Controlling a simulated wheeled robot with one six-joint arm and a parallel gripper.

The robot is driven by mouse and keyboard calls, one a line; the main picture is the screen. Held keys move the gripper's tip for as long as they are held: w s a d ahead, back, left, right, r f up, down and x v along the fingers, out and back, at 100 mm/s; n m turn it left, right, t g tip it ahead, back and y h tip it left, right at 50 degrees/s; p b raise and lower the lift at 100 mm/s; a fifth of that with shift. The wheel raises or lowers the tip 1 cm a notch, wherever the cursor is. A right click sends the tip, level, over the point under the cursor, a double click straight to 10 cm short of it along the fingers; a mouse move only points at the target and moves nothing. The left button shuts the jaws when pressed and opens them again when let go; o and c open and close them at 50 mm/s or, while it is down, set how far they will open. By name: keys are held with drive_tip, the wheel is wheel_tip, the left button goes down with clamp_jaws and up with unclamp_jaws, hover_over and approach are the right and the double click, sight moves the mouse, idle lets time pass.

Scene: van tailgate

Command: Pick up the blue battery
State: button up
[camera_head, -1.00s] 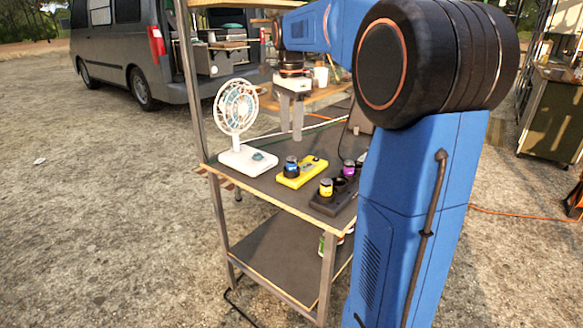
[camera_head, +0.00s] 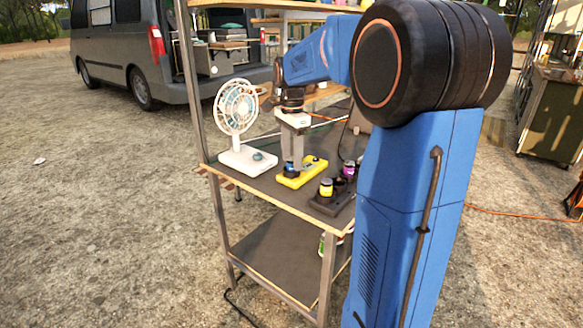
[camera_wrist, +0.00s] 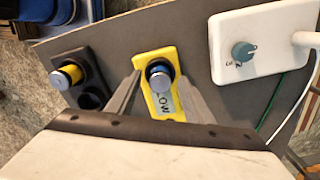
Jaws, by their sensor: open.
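The blue battery (camera_wrist: 159,76) stands upright on a yellow device (camera_wrist: 160,60) in the wrist view. In the head view, the blue battery (camera_head: 290,168) is partly hidden by my fingers, above the left part of the yellow device (camera_head: 314,165). My gripper (camera_head: 293,160) points down with its fingers at the battery. In the wrist view, my gripper (camera_wrist: 160,92) is open, with one finger on each side of the battery and gaps visible between them.
A dark holder (camera_head: 325,205) with a yellow battery (camera_head: 326,187) stands to the right, near a purple battery (camera_head: 349,168). A white fan (camera_head: 238,115) stands to the left. A metal post (camera_head: 194,90) rises at the shelf's left corner.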

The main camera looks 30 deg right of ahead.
drive_tip(key=shift+c, duration=0.6)
clamp_jaws()
